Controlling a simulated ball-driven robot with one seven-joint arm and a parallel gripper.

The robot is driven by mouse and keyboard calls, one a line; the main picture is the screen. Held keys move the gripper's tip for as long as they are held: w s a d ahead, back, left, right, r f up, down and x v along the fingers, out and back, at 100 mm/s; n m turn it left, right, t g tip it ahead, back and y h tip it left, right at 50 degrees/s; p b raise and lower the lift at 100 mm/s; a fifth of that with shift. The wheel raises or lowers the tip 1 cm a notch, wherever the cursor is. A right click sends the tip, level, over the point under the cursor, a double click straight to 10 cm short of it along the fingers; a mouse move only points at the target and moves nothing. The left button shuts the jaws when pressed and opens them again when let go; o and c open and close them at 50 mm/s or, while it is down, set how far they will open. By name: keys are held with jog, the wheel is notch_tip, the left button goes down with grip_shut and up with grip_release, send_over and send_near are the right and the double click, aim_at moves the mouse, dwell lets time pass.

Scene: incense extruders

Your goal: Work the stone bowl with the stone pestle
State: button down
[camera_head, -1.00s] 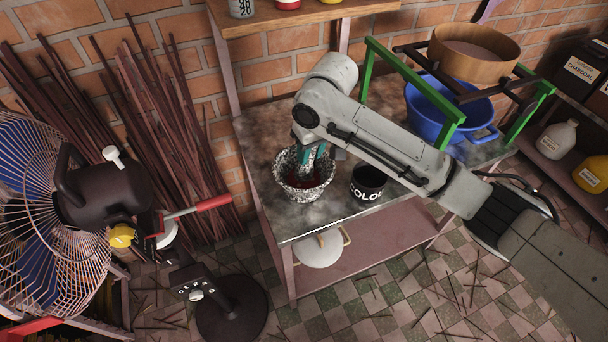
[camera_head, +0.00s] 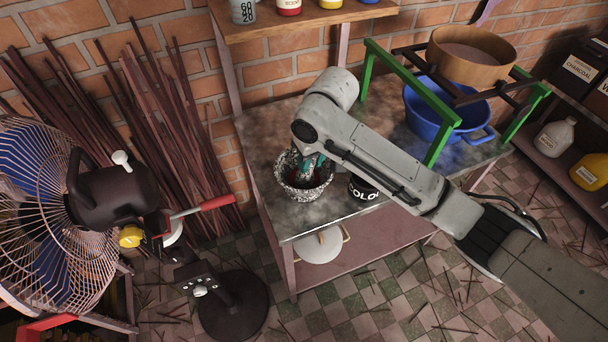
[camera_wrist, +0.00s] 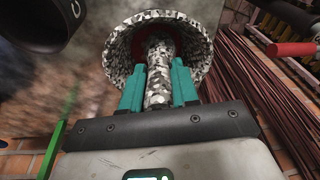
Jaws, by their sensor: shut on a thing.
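The stone bowl (camera_head: 301,187) is speckled black and white and stands on the table near its front left part. It also shows in the wrist view (camera_wrist: 198,42), with dark red inside. My gripper (camera_wrist: 158,85) has teal fingers and is shut on the stone pestle (camera_wrist: 157,75), which is speckled like the bowl. The pestle's far end reaches inside the bowl. In the head view my gripper (camera_head: 310,165) is over the bowl's mouth, and my arm hides most of the pestle. Whether the pestle touches the bowl's bottom cannot be told.
A black pot lettered "COLO" (camera_head: 364,190) stands close to the bowl's right, partly behind my arm. A green frame (camera_head: 440,142) and a blue basin (camera_head: 447,115) fill the table's right end. A fan (camera_head: 60,220) stands left. The tabletop (camera_head: 262,140) behind the bowl is clear.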

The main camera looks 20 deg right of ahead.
jog(key=shift+d+p, duration=0.3)
jog(key=shift+d, duration=0.3)
jog(key=shift+w+p, duration=0.4)
jog(key=shift+w, duration=0.55)
jog(key=shift+a+p, duration=0.35)
jog(key=shift+a, duration=0.25)
jog(key=shift+s+a+f+p, duration=0.1)
jog(key=shift+s+a+p, duration=0.25)
jog(key=shift+s+p, duration=0.3)
jog(key=shift+d, duration=0.1)
